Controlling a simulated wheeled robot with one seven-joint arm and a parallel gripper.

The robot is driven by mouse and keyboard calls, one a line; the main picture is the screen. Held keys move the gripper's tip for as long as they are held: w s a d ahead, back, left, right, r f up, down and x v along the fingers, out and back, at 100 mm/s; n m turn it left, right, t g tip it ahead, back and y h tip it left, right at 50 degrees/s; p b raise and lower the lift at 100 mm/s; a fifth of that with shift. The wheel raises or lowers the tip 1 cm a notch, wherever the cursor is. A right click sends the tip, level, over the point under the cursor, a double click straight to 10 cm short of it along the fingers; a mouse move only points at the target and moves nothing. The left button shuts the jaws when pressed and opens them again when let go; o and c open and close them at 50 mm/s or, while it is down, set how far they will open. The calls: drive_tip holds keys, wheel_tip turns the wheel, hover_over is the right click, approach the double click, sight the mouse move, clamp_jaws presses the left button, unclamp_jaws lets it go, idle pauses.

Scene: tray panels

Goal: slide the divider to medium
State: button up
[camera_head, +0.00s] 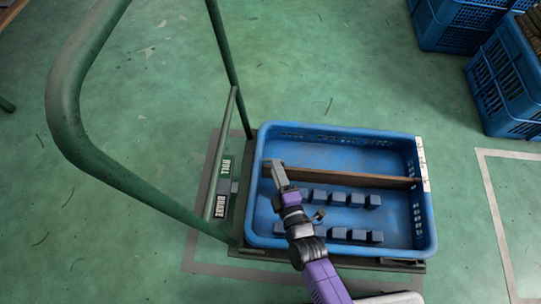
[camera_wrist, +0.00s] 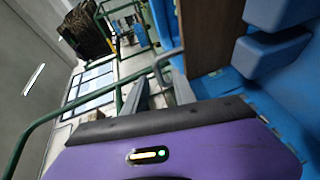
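A blue tray (camera_head: 428,225) holds a brown divider (camera_head: 355,179) that runs left to right across it, somewhat behind the tray's middle. The divider's right end is near a white strip (camera_head: 422,160) with small dark marks, too small to read. My gripper (camera_head: 273,168) is inside the tray's left side, at the divider's left end; touching or apart I cannot tell. In the wrist view my gripper (camera_wrist: 158,88) shows two grey fingers apart, with nothing clearly held between them. A brown panel, likely the divider (camera_wrist: 208,35), stands just right of the fingers.
Several blue blocks (camera_head: 337,198) stand in rows in the front part of the tray; the part behind the divider looks empty. A green cart handle (camera_head: 100,170) rises on the left. Blue crates (camera_head: 500,90) stand at upper right. Open green floor lies behind the tray.

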drive_tip(key=b+x, duration=0.1)
drive_tip(key=x, duration=0.6)
drive_tip(key=shift+b, duration=0.4)
drive_tip(key=shift+w, duration=0.1)
clamp_jaws()
idle(0.9)
